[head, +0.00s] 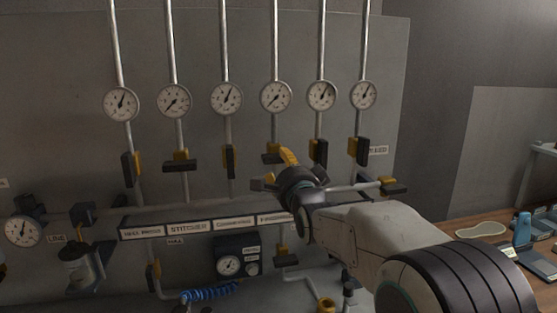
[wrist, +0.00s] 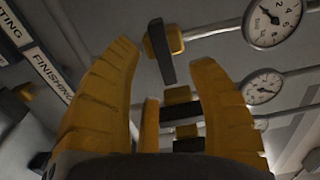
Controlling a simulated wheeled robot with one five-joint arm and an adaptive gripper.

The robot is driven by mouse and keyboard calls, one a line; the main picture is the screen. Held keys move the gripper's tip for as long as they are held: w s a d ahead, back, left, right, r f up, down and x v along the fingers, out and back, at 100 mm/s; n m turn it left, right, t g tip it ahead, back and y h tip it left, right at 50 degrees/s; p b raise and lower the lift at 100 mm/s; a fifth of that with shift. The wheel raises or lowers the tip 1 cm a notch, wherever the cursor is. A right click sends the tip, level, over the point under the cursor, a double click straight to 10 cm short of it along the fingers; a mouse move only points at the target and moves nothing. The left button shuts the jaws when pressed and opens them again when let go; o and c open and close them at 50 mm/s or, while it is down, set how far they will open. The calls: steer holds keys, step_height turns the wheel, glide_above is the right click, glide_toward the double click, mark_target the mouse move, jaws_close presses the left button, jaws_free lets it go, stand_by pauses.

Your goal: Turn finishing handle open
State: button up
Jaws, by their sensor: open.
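The finishing handle (head: 271,157) is a dark bar with a yellow part on the fourth pipe from the left, above the FINISHING label (head: 274,218). The bar lies crosswise to its pipe. In the wrist view the handle (wrist: 160,52) stands just beyond and between the fingertips, with a visible gap on both sides. My gripper (head: 287,160) is in front of the panel at this handle and partly hides it. In the wrist view its yellow fingers (wrist: 155,58) are spread and hold nothing. Whether a finger touches the bar cannot be told.
The fifth handle (head: 320,151) is close on the right, along its pipe. The second handle (head: 180,162) is crosswise. A gauge (head: 276,96) sits above the finishing handle. A horizontal pipe with a yellow-and-dark handle (head: 393,186) runs behind my arm. A wooden bench (head: 462,235) stands right.

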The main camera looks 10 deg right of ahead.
mark_target(279, 163)
steer(key=shift+w+p, duration=1.15)
steer(key=shift+w, duration=1.7)
steer(key=shift+c, duration=0.2)
jaws_close()
